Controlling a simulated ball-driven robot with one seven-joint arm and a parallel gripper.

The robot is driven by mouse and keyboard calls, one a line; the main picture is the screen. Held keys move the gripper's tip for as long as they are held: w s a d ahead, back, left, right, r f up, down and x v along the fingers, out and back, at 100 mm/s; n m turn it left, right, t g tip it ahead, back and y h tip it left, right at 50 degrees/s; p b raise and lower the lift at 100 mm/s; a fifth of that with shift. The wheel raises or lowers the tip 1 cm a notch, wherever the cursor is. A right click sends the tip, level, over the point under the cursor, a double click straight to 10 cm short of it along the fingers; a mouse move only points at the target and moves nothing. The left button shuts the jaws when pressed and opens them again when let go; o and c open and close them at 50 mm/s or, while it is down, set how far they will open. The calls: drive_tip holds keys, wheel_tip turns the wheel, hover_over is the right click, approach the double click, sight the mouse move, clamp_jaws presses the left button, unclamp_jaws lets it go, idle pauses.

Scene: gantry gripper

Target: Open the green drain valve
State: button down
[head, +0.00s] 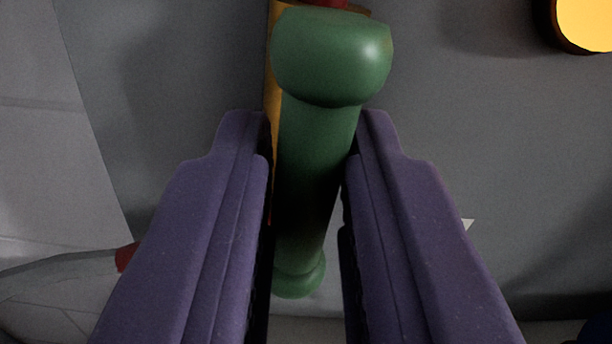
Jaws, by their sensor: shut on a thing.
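The green drain valve handle (316,150) is a smooth lever with a thick rounded end at the top of the head view and a smaller knob at its lower end. My gripper (312,150) has two purple fingers, one on each side of the handle. The fingers are shut on the handle's shaft. The rounded end sticks out beyond the fingertips. A yellow-orange part (273,100) shows behind the handle on its left, and a bit of red shows above the rounded end. How the handle joins the valve is hidden.
A round yellow thing with a dark rim (585,22) is at the top right. A grey surface (450,120) lies behind the handle. A small red thing (126,257) with a grey strip leading left shows at the lower left, partly behind the left finger.

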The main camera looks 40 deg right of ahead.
drive_tip(key=shift+n, duration=0.4)
drive_tip(key=c, duration=1)
unclamp_jaws()
drive_tip(key=p+v, duration=0.2)
drive_tip(key=v, duration=0.5)
drive_tip(key=shift+s+a, duration=0.2)
drive_tip(key=shift+s, duration=0.15)
